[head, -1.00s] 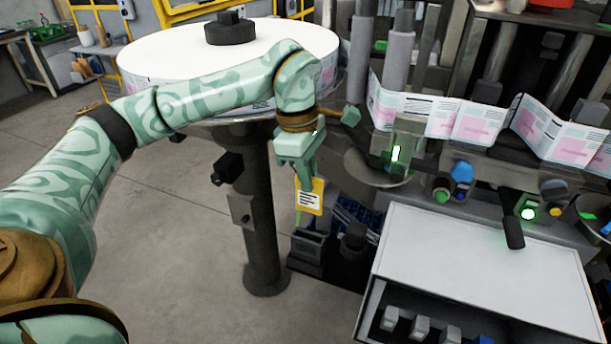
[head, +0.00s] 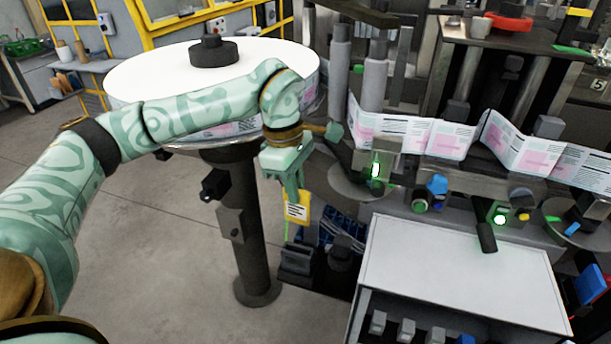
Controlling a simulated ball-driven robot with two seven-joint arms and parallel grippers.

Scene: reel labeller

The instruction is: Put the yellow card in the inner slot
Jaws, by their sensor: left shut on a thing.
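The yellow card (head: 296,211) hangs from my left gripper (head: 291,190) in the head view. It has a white label with dark lines of print. The left gripper is shut on the card's top edge and points down. The card hangs above a dark holder (head: 298,258) low beside the machine, apart from it as far as I can see. I cannot make out which opening is an inner slot. My right gripper is not in view.
The large white reel (head: 150,80) on its dark post (head: 243,240) stands left of the gripper. A white-topped cabinet (head: 455,275) is at the right, with the labeller and its printed web (head: 405,135) behind. Blue patterned items (head: 345,233) lie near the holder.

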